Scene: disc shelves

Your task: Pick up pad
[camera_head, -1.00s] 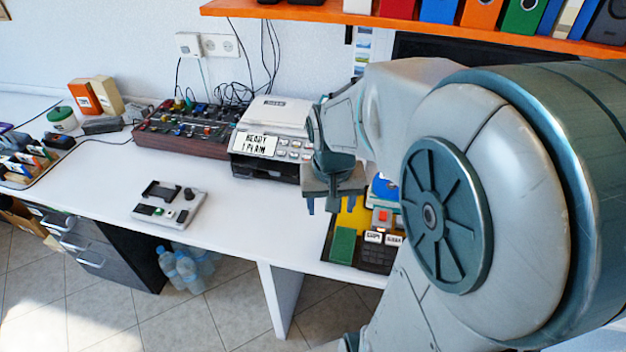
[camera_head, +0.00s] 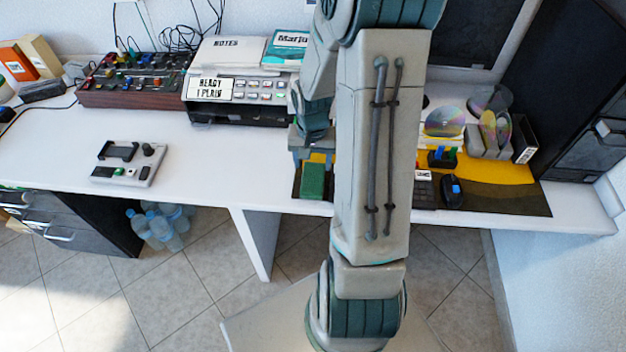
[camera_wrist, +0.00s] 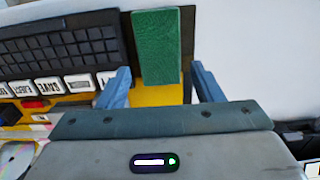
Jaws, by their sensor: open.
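The pad is a green rectangular block (camera_head: 313,181) near the front edge of the desk, on a yellow and dark mat (camera_head: 500,172). In the wrist view the green pad (camera_wrist: 157,48) lies ahead of my gripper (camera_wrist: 162,84), lined up with the gap between its two blue fingers. The fingers are open, with free room either side of the pad's width. In the head view my gripper (camera_head: 312,155) is just above and behind the pad, partly hidden by my arm. I cannot tell whether the fingers touch anything.
A black keyboard (camera_wrist: 60,45) lies close beside the pad. A printer-like device (camera_head: 235,95) stands behind at the left. A small grey console (camera_head: 128,163) lies further left. Discs in holders (camera_head: 488,130) and a black mouse (camera_head: 451,190) are to the right.

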